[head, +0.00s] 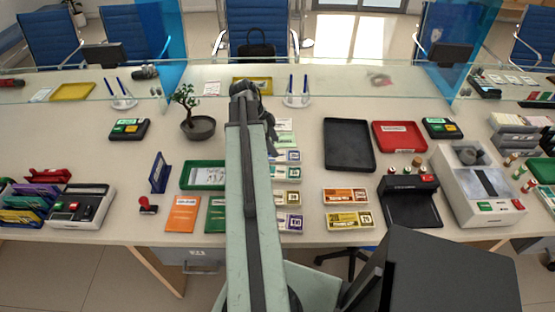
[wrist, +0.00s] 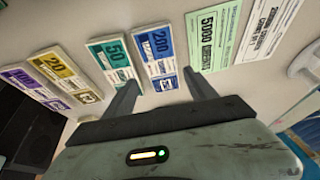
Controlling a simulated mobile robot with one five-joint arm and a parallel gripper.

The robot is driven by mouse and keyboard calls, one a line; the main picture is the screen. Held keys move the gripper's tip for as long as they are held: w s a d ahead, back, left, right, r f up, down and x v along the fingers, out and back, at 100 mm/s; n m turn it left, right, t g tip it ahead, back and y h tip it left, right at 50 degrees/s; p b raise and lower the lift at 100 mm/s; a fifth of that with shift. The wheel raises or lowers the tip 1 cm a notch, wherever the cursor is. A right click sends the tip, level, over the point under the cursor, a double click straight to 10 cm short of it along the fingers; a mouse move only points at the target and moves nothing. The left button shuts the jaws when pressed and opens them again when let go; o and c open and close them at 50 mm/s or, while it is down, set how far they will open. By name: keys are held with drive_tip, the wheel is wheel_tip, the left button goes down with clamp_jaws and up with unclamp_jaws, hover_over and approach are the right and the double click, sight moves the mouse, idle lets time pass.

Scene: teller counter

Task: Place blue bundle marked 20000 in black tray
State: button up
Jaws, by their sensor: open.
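The blue bundle (head: 291,157) lies on the counter in a column of bundles, partly hidden by my arm in the head view. In the wrist view the blue bundle (wrist: 157,52) shows a 200 and further print too small to read. My gripper (wrist: 160,80) is open and empty, its fingertips either side of the blue bundle's near end in the picture; I cannot tell the height gap. In the head view my gripper (head: 272,140) is just left of the bundle. The black tray (head: 349,145) lies empty to the right.
A teal bundle (wrist: 115,60) lies close left of the blue one, with yellow (wrist: 64,75) and purple bundles beyond. A green slip (wrist: 214,35) is on the right. A red tray (head: 400,136) sits beside the black tray. A glass screen runs behind.

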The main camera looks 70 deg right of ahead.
drive_tip(key=b+x, duration=0.1)
drive_tip(key=x, duration=0.1)
drive_tip(key=b+x, duration=0.4)
drive_tip(key=shift+w+f, duration=0.2)
drive_tip(key=shift+w, duration=0.05)
drive_tip(key=shift+r, duration=0.2)
drive_tip(key=c, duration=1.4)
drive_tip(key=shift+o, duration=0.2)
wheel_tip(320, 180, up, 10)
drive_tip(key=p, duration=1)
